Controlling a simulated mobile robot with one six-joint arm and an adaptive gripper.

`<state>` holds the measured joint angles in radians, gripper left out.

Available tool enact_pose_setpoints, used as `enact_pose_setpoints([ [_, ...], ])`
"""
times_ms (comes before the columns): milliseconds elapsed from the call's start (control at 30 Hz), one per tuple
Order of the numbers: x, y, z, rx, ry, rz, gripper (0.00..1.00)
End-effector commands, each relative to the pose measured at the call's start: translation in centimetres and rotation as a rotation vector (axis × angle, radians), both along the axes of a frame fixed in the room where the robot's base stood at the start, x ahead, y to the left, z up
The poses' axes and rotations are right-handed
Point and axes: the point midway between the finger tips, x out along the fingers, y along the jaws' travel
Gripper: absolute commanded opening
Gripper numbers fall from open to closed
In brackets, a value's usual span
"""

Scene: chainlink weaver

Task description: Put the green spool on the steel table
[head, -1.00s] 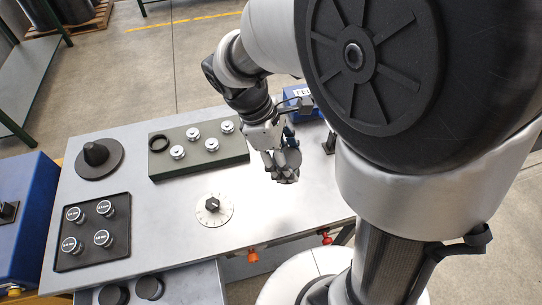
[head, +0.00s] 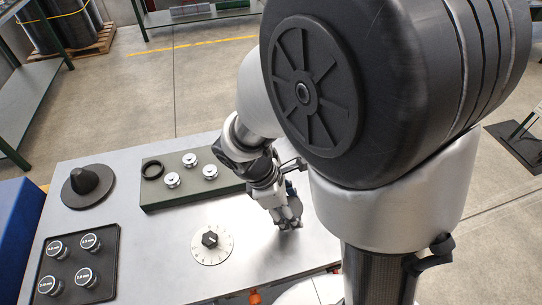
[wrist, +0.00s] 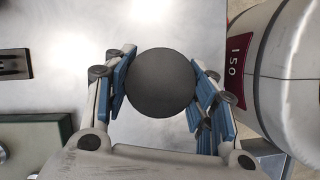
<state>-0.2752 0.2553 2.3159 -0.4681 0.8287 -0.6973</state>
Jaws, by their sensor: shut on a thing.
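My gripper (head: 288,218) is low over the right part of the steel table (head: 150,238), right of the dial. In the wrist view my gripper (wrist: 162,92) has its blue-padded fingers on both sides of a dark round piece (wrist: 161,84) with a flat, plain top. The piece looks dark grey to black, and I cannot tell whether it is the green spool. Its underside is hidden, so I cannot tell whether it touches the table. No clearly green spool shows elsewhere.
A grey-green block (head: 160,199) with silver knobs and a black ring stands behind and left of my gripper. A white dial (head: 212,258), a black cone (head: 88,180) and a dark tray (head: 106,236) of labelled round pieces stand further left. Bare table lies between them.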

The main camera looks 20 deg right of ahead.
Motion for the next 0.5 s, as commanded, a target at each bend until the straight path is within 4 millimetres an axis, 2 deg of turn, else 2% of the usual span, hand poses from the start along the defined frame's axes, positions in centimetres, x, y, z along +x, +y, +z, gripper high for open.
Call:
enact_pose_setpoints([
  [167, 0.1, 0.0, -1.1, 0.001, -0.002, -0.001, 0.12],
  [400, 0.0, 0.0, -4.6, -0.001, 0.001, 0.000, 0.12],
  [500, 0.1, 0.0, -4.8, 0.000, -0.002, 0.000, 0.12],
])
